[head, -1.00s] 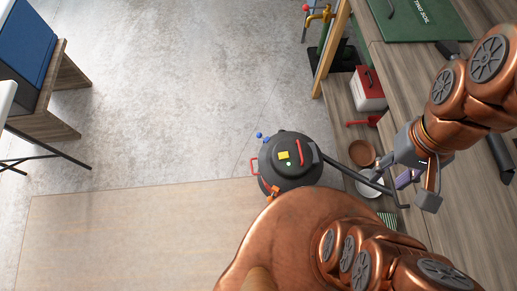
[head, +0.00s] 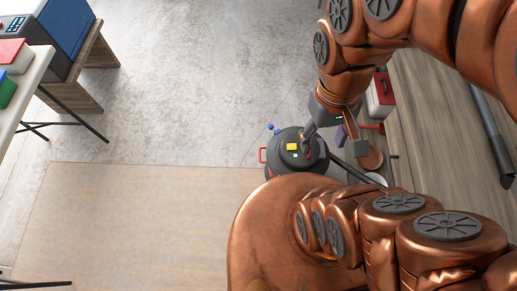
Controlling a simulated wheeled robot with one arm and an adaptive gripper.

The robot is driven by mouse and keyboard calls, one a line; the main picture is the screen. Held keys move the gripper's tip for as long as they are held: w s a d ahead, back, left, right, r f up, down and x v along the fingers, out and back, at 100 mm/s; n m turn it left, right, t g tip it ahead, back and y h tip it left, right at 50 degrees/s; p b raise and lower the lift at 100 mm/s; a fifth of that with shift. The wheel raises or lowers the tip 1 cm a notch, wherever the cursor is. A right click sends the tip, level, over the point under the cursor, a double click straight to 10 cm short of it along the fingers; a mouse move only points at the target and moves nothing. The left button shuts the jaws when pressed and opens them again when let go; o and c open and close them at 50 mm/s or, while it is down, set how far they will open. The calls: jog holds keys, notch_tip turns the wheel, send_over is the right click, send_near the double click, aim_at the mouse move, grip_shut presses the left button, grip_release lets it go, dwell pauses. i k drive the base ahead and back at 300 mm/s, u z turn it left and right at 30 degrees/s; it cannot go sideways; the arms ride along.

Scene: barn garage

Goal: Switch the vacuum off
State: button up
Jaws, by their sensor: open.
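The vacuum (head: 281,148) is a dark grey round canister on the floor, partly hidden behind my copper body. Its top carries a yellow patch (head: 292,147), a small green spot and a red handle. A red bar sticks out on its left side. My gripper (head: 335,143) is open, with its left finger over the right part of the vacuum's top and its other finger to the right of the vacuum. I cannot tell whether the left finger touches the vacuum.
A wooden workbench (head: 424,132) runs along the right, with a red and white box (head: 380,97) and a brown bowl (head: 371,158) beside it. A beige mat (head: 140,220) lies on the floor at left. A white table (head: 30,80) stands far left. The middle floor is clear.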

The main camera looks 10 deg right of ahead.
aim_at(290, 146)
jog(key=z, duration=0.8)
jog(key=k, duration=0.45)
jog(key=u, duration=1.05)
